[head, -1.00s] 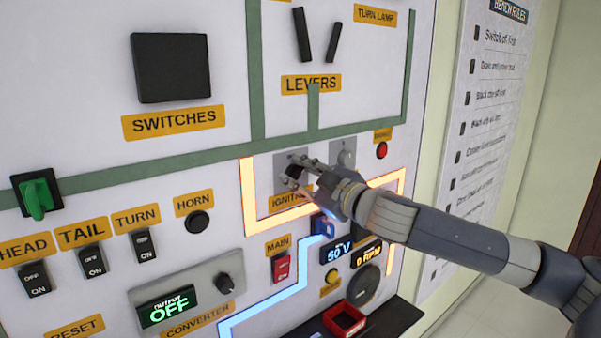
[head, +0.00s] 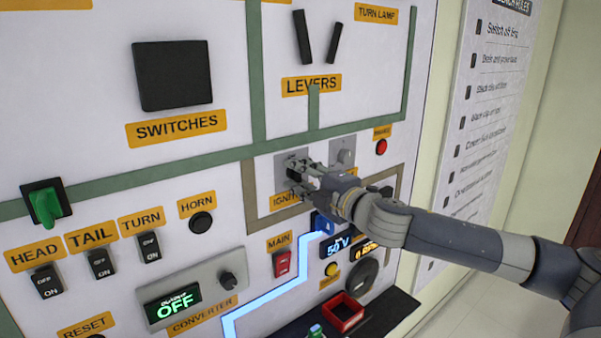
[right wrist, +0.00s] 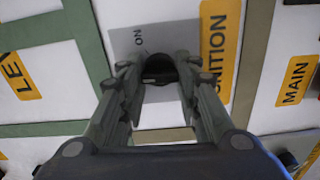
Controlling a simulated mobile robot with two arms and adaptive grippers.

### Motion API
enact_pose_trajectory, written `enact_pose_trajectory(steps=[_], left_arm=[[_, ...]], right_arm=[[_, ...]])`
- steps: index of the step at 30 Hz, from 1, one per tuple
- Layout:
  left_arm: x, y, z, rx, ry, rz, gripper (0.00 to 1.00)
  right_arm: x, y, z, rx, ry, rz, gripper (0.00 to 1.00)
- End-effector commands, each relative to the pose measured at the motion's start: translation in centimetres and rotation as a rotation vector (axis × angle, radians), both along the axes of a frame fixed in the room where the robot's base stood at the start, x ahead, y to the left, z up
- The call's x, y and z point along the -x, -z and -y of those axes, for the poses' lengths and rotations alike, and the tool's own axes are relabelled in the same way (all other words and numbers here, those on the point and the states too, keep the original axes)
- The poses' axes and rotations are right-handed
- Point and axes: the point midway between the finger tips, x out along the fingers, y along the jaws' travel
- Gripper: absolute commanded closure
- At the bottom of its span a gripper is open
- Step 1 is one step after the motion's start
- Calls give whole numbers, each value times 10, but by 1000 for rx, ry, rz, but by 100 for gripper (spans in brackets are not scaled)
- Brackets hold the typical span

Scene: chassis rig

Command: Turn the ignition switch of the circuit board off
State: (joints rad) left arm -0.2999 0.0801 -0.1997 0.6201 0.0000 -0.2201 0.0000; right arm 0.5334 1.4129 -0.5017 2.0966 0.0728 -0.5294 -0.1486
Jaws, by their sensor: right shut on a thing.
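The ignition switch is a black knob on a grey plate (head: 289,163) in the middle of the board, above the partly covered IGNITION label (head: 284,200). My right gripper (head: 299,177) is at the plate with its fingers shut on the knob. The right wrist view shows the black knob (right wrist: 158,68) between the two fingers, with an ON mark on the plate beside it. The knob's pointer direction is hidden by the fingers. The line around the ignition area (head: 249,192) is dull brown. My left gripper is not in view.
A red MAIN switch (head: 282,262) and a blue connector (head: 322,223) sit just below. A grey plate (head: 342,152) and a red button (head: 381,147) are to the right. A green switch (head: 45,205) is far left. A red-rimmed box (head: 344,314) sits low.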

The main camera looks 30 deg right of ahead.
Motion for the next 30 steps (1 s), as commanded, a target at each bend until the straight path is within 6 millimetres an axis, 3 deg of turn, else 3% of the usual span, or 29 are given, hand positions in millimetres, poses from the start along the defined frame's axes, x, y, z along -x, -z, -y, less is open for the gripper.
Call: enact_pose_trajectory(steps=[20,21,23,30], left_arm=[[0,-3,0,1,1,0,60],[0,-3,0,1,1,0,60],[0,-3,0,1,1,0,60],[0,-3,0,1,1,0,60]], right_arm=[[0,1,0,67,-1,4,93],[0,1,0,67,-1,4,65],[0,1,0,67,-1,4,51],[0,1,0,66,0,5,51]])
